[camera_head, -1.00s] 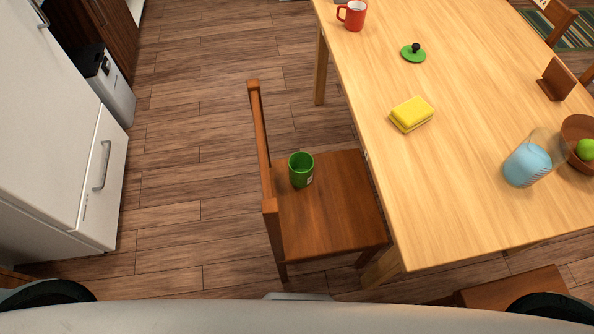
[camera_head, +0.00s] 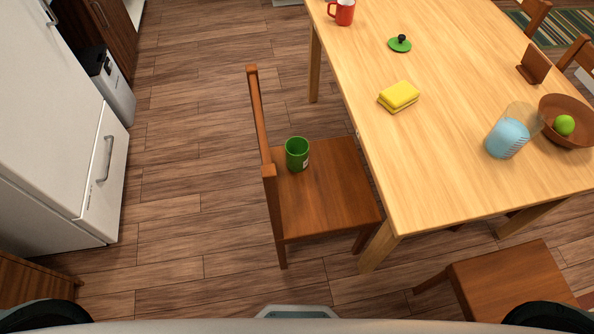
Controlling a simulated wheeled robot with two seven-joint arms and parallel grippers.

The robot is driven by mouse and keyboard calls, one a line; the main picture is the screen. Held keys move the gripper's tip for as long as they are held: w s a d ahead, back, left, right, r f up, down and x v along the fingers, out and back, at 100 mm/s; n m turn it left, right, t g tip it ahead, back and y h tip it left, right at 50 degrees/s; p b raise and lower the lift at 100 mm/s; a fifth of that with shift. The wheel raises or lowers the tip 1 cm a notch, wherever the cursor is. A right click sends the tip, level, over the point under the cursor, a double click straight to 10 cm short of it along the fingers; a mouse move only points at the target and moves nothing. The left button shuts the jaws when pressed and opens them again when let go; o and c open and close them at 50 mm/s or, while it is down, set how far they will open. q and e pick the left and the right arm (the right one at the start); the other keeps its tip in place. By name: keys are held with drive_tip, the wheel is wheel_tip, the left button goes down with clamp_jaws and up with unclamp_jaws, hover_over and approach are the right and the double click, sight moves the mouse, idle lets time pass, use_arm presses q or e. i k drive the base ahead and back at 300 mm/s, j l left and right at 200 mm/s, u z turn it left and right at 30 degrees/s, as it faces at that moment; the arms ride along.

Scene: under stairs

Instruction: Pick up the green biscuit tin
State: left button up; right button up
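The green biscuit tin (camera_head: 297,154) stands upright on the seat of a brown wooden chair (camera_head: 325,196), close to the chair's backrest. It looks open at the top and has a small pale label low on its side. A green lid with a dark knob (camera_head: 400,43) lies apart from it on the table. Neither of my grippers shows in the head view. Only parts of my own body show along the bottom edge.
A wooden table (camera_head: 440,150) fills the right, holding a red mug (camera_head: 341,11), yellow sponge (camera_head: 399,96), glass of blue contents (camera_head: 510,136) and bowl (camera_head: 575,107) with a green fruit. Another chair (camera_head: 515,285) stands lower right. Floor between is clear.

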sight(297, 147)
drive_tip(key=k, duration=0.3)
drive_tip(key=z, duration=3.05)
drive_tip(key=k+j, duration=0.5)
drive_tip(key=j, duration=0.15)
drive_tip(key=k+j, duration=0.5)
drive_tip(key=j, duration=0.2)
drive_tip(key=k+j, duration=0.5)
drive_tip(key=j, duration=0.15)
drive_tip(key=k+j, duration=0.5)
drive_tip(key=j, duration=0.15)
